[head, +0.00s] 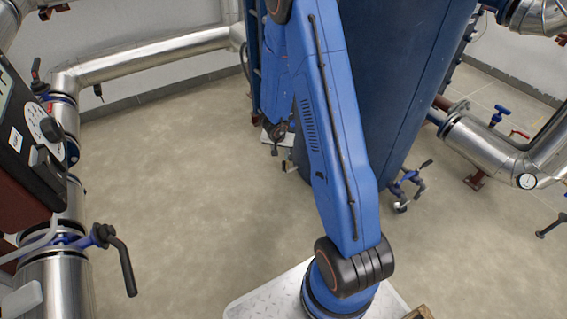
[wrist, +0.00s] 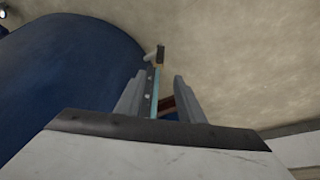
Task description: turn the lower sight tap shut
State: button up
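In the wrist view the two grey fingers of my gripper (wrist: 160,82) stand apart, with a gap between them. A narrow sight gauge strip (wrist: 153,95), teal and grey with bolt heads, shows in that gap. A small tap-like fitting (wrist: 160,52) with a pale stem and a dark end shows beyond the fingertips; I cannot tell if it is the lower sight tap. The fingers appear to hold nothing, and contact with the strip cannot be told. In the head view my gripper is mostly hidden behind my blue arm, and the lower sight tap cannot be made out.
A large dark blue vessel (wrist: 75,65) fills the left of the wrist view; blue plant (head: 390,80) also stands behind my arm in the head view. The floor (head: 180,180) between is clear.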

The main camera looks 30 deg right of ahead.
aim_at(284, 161)
jog(key=x, duration=1.4)
jog(key=shift+w+d+f, duration=0.1)
jog(key=shift+f, duration=0.1)
grip_shut()
